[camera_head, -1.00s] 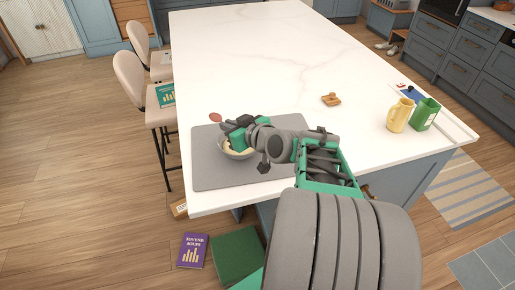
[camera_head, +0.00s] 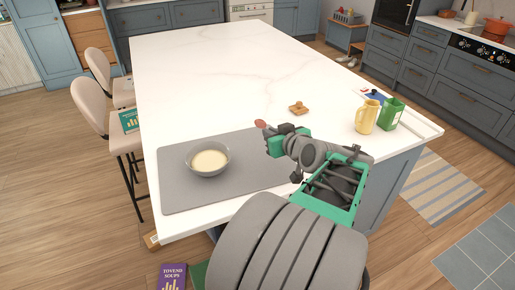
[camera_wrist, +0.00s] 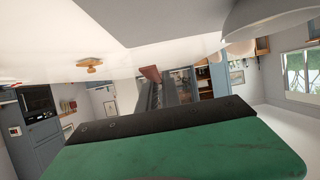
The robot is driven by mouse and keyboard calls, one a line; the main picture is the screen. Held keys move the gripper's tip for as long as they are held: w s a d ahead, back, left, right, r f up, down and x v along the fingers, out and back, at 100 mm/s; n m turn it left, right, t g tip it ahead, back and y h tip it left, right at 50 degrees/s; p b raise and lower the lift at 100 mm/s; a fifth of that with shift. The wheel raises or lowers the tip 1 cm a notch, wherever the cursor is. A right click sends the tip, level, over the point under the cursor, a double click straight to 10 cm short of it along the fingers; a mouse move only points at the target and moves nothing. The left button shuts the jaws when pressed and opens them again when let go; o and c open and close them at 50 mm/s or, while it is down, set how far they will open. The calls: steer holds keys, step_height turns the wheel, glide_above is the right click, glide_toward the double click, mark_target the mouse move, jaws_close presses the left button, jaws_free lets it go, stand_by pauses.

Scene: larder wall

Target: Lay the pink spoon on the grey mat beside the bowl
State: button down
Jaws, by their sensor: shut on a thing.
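The pink spoon (camera_head: 260,123) is held in my gripper (camera_head: 268,131); only its reddish-pink end shows clearly, sticking out past the fingertips. In the wrist view the spoon (camera_wrist: 150,74) shows between the dark fingers (camera_wrist: 150,95). My gripper is shut on it, above the right part of the grey mat (camera_head: 175,192), to the right of the bowl. The grey bowl (camera_head: 206,145) stands on the mat's left half with cream-coloured contents. The bowl (camera_wrist: 268,18) also shows at the wrist view's upper right. My arm hides the mat's right end.
A wooden item (camera_head: 298,108) lies behind my gripper. A yellow jug (camera_head: 367,117) and a green carton (camera_head: 391,114) stand at the right of the white counter (camera_head: 230,65). The mat around the bowl is clear.

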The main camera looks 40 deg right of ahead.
glide_above(262, 154)
step_height(262, 154, down, 6)
steer(key=shift+a+r, duration=0.1)
steer(key=shift+r, duration=0.05)
step_height(262, 154, down, 3)
steer(key=shift+r+p, duration=0.15)
steer(key=shift+p, duration=0.15)
steer(key=shift+f+b, duration=0.35)
steer(key=shift+f, duration=0.05)
steer(key=c, duration=1.5)
jaws_free()
steer(key=shift+r, duration=0.1)
steer(key=shift+c, duration=0.2)
